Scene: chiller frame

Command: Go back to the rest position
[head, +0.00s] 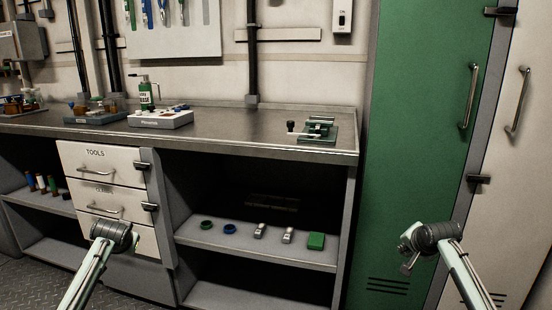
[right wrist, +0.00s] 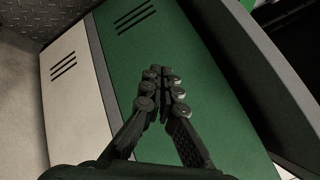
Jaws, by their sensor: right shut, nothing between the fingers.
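My right gripper (right wrist: 162,78) is shut and empty in the right wrist view, its fingertips together in front of the green locker door (right wrist: 185,60). In the head view my right arm rises from the lower right, and its dark end (head: 408,260) stands in front of the green locker (head: 415,130). It holds nothing there. My left arm comes in from the lower left in the head view. Its dark joint shows in front of the drawers, but no left fingers can be seen.
A metal workbench (head: 245,125) runs along the wall, with a small green-and-metal fixture (head: 318,130) near its right end. A lower shelf (head: 255,243) holds several small parts. White drawers (head: 105,167) are at left. A pale locker (head: 515,180) stands at far right.

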